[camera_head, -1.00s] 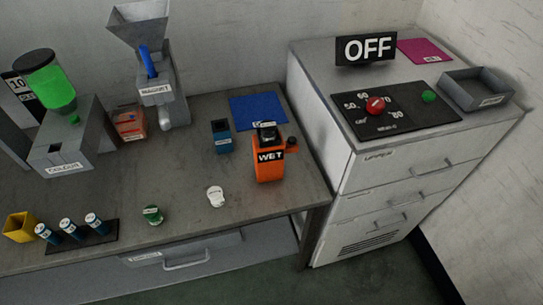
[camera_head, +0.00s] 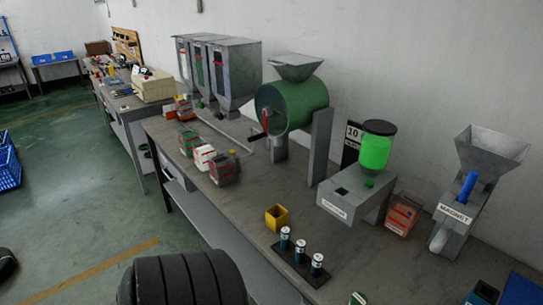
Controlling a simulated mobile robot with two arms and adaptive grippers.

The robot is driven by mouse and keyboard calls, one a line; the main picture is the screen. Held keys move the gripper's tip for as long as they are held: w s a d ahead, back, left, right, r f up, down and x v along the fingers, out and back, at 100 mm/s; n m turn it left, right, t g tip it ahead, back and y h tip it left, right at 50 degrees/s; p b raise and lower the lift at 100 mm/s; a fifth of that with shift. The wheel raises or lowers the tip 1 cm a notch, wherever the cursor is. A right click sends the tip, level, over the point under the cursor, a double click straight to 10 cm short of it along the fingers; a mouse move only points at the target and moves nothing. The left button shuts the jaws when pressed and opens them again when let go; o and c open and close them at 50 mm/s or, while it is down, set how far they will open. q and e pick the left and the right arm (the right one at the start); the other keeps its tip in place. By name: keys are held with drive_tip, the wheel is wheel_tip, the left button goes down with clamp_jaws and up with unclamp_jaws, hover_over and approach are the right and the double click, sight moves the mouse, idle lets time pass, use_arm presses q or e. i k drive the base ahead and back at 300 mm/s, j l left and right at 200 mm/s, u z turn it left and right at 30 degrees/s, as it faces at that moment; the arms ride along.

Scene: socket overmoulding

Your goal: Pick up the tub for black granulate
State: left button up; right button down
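A row of three small tubs stands on the long grey bench, left of the green drum machine. They are a green tub (camera_head: 188,143), a white tub (camera_head: 204,157) and a dark grey tub (camera_head: 223,168). Each carries a red marking too small to read. The dark grey tub is nearest and looks like the one for black granulate. Its top looks uneven, and I cannot make out its contents. Neither of my grippers is in view.
The green drum machine (camera_head: 291,106) and the grey hoppers (camera_head: 236,73) stand behind the tubs. A yellow cup (camera_head: 277,217), a black rack with several vials (camera_head: 301,266), the colour dispenser (camera_head: 355,191) and the magnet unit (camera_head: 469,198) stand to the right.

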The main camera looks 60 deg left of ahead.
sight(222, 163)
drive_tip(key=u, duration=2.45)
drive_tip(key=z, duration=0.35)
